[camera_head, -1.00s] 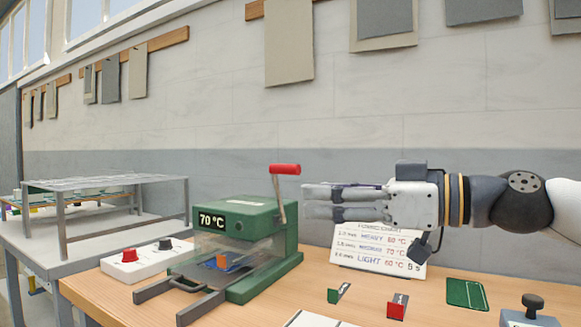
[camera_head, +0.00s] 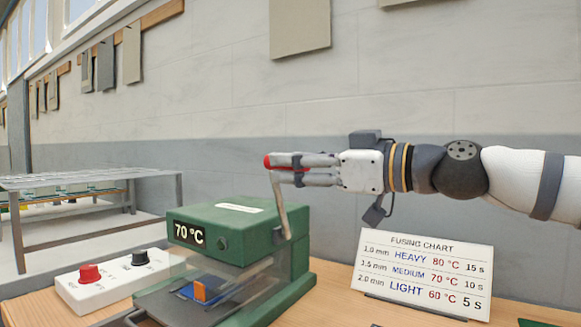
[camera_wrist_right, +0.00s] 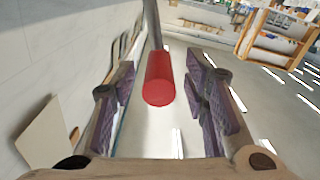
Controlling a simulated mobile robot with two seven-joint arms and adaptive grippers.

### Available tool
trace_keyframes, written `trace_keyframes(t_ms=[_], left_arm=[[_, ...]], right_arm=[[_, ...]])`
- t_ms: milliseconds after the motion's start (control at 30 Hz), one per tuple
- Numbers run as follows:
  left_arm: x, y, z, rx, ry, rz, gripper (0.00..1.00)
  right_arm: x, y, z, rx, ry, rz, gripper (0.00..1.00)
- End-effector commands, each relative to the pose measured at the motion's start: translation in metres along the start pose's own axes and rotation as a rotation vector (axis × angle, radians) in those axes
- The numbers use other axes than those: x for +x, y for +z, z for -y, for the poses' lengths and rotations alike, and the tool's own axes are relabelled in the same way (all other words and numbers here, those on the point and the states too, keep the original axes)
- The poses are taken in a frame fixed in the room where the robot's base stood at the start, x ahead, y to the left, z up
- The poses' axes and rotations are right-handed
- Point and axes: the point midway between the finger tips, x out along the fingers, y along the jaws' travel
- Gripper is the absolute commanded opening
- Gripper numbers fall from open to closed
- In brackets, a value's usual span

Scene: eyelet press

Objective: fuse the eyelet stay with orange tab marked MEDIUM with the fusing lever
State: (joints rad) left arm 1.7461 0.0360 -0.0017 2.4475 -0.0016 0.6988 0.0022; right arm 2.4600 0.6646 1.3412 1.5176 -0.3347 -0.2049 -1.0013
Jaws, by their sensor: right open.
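The green fusing press (camera_head: 228,222) reads 70 °C on its front. An upright orange tab (camera_head: 200,290) on a blue piece shows inside it, behind a clear guard; no marking on the tab is readable. The fusing lever (camera_head: 280,205) stands up at the press's right side with a red handle (camera_wrist_right: 160,80). My right gripper (camera_head: 277,168) is at the handle's height. In the right wrist view its open fingers lie on either side of the handle, with gaps showing. My left gripper is not in view.
The fusing chart (camera_head: 425,272) stands right of the press and lists MEDIUM at 70 °C, 10 s. A white control box (camera_head: 115,284) with red and black knobs sits left of the press. A metal rack (camera_head: 90,180) stands further left.

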Motion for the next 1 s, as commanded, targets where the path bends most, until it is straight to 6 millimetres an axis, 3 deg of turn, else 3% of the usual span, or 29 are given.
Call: trace_keyframes(t_ms=[133, 400, 567, 600, 1000], left_arm=[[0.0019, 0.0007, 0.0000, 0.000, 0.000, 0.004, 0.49], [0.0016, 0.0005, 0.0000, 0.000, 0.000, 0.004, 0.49], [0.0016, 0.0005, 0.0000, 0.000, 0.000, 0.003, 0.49], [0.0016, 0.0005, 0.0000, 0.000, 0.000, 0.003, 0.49], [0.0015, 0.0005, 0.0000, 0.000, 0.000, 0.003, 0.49]], right_arm=[[0.0136, -0.0001, -0.0002, 0.000, 0.000, 0.000, 0.41], [0.0152, -0.0010, 0.0001, -0.001, 0.000, -0.001, 0.39], [0.0150, -0.0010, 0.0000, -0.001, 0.000, -0.001, 0.03], [0.0150, -0.0009, 0.0001, -0.001, 0.000, -0.001, 0.00], [0.0150, 0.0008, 0.0072, -0.001, -0.002, 0.001, 0.00]])
